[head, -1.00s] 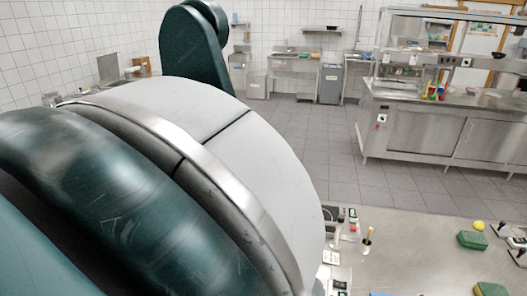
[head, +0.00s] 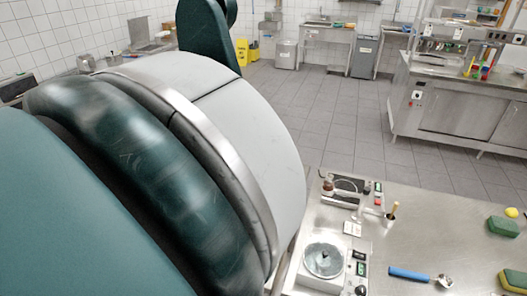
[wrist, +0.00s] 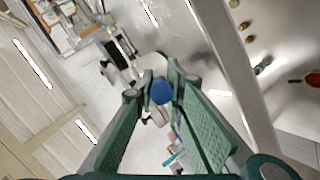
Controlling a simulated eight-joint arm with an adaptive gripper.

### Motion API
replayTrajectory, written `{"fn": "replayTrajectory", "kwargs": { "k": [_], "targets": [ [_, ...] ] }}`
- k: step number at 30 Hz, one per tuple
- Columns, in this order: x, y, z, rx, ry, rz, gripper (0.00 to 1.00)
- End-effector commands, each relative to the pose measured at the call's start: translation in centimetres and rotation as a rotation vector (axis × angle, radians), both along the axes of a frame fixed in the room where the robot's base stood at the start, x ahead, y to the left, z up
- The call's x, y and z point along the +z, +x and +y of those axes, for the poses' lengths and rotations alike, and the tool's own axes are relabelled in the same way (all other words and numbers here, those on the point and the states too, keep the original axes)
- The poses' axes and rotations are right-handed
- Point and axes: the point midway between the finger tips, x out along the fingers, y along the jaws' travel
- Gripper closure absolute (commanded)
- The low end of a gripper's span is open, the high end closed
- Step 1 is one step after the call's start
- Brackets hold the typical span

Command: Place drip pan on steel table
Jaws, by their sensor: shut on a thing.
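My gripper (wrist: 161,92) shows in the wrist view as two green ribbed fingers closing toward a small rounded blue thing (wrist: 161,91) between the tips. Only a little of this thing shows, and I cannot tell whether it is part of the drip pan. I cannot make out the drip pan for certain in either view. A steel table (head: 440,224) fills the lower right of the head view. My arm covers the left half of that view and hides the gripper there.
A weighing scale (head: 323,260), a blue-handled scoop (head: 410,274) and green-yellow sponges (head: 503,226) are on the table. Clear steel lies between them. Tiled floor (head: 330,110) separates it from a steel counter (head: 455,110). A yellow floor sign (head: 242,52) stands farther back.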

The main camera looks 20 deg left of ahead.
Motion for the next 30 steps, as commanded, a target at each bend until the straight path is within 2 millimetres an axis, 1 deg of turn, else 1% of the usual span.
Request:
{"fn": "replayTrajectory", "kwargs": {
  "k": [7,12,13,15,16,26,30],
  "targets": [
    [0.05,0.01,-0.02,0.000,0.000,0.000,1.00],
    [-0.34,0.01,-0.01,0.000,0.000,0.000,1.00],
    [-0.27,0.01,-0.01,0.000,0.000,0.000,0.83],
    [-0.24,0.00,-0.01,0.000,0.000,0.000,0.74],
    [-0.23,0.01,-0.02,0.000,0.000,0.000,0.72],
    [-0.16,0.01,-0.02,0.000,0.000,0.000,0.72],
    [0.18,0.00,-0.02,0.000,0.000,0.000,0.72]
  ]
}}
